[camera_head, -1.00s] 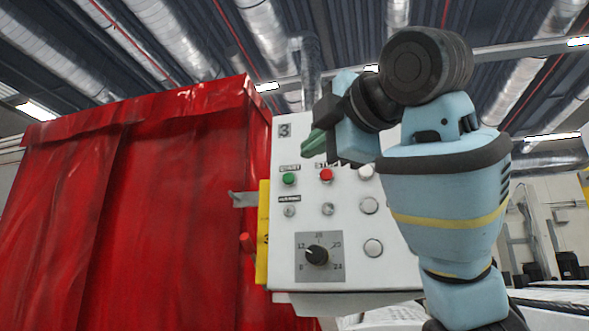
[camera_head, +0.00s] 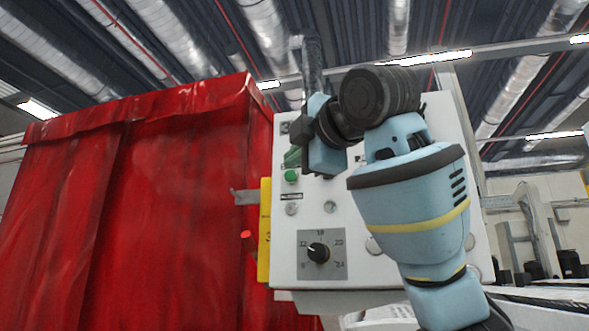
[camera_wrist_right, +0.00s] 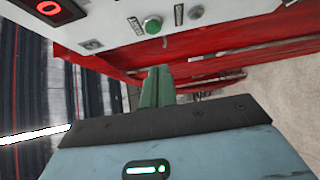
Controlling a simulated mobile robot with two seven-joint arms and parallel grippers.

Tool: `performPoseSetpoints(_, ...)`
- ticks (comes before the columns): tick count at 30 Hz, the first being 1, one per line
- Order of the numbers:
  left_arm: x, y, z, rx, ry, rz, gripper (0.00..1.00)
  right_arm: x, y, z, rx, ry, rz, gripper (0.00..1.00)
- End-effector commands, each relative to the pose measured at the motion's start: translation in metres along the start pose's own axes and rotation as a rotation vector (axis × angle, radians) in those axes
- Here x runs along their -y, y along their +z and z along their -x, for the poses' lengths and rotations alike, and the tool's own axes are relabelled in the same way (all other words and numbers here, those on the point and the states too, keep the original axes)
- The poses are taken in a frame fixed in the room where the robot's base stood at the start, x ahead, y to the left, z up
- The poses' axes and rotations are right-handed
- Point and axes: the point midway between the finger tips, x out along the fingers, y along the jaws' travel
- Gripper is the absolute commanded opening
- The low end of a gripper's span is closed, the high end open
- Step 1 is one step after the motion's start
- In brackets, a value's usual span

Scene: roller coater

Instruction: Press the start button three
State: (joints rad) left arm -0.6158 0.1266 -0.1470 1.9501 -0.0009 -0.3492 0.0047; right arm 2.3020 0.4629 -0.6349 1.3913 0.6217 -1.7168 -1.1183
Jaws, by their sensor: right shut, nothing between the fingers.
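The white control panel (camera_head: 285,262) marked 3 stands in the middle of the head view. Its green start button (camera_head: 291,175) shows at the panel's upper left, just below my right gripper (camera_head: 292,158). The right gripper's green fingers are shut and empty. In the right wrist view the green button (camera_wrist_right: 153,25) sits under a START label, and the shut fingertips (camera_wrist_right: 157,70) point toward it with a gap in the picture. Whether they touch cannot be told from the head view. My left gripper is not in view.
A dial (camera_head: 318,252) and small round buttons (camera_head: 292,208) sit lower on the panel. A red curtain (camera_head: 150,200) fills the left side. A yellow plate (camera_head: 264,230) and a small red knob (camera_head: 248,240) are at the panel's left edge.

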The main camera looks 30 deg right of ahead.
Motion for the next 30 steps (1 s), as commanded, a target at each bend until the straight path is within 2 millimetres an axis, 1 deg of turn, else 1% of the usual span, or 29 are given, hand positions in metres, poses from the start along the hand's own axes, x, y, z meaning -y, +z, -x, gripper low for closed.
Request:
performPoseSetpoints(1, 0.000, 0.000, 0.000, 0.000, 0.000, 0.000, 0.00, 0.001, 0.000, -0.010, 0.000, -0.004, -0.001, 0.00)
performPoseSetpoints(4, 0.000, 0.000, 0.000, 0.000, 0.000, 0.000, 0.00, 0.001, -0.001, -0.028, 0.000, -0.003, 0.000, 0.00)
performPoseSetpoints(6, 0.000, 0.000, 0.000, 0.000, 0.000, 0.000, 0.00, 0.000, 0.009, -0.034, 0.001, -0.001, -0.002, 0.00)
performPoseSetpoints(9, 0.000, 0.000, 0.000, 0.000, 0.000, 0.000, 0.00, 0.000, 0.018, -0.043, 0.002, -0.001, -0.001, 0.00)
performPoseSetpoints(15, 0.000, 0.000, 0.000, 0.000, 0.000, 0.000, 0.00, 0.000, 0.027, -0.052, 0.000, 0.001, 0.000, 0.00)
performPoseSetpoints(26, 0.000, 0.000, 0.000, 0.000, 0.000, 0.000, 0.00, 0.000, 0.029, -0.053, 0.000, 0.001, 0.000, 0.00)
performPoseSetpoints(30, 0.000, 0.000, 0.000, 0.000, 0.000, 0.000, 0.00, 0.000, 0.036, -0.061, 0.001, -0.002, -0.002, 0.00)
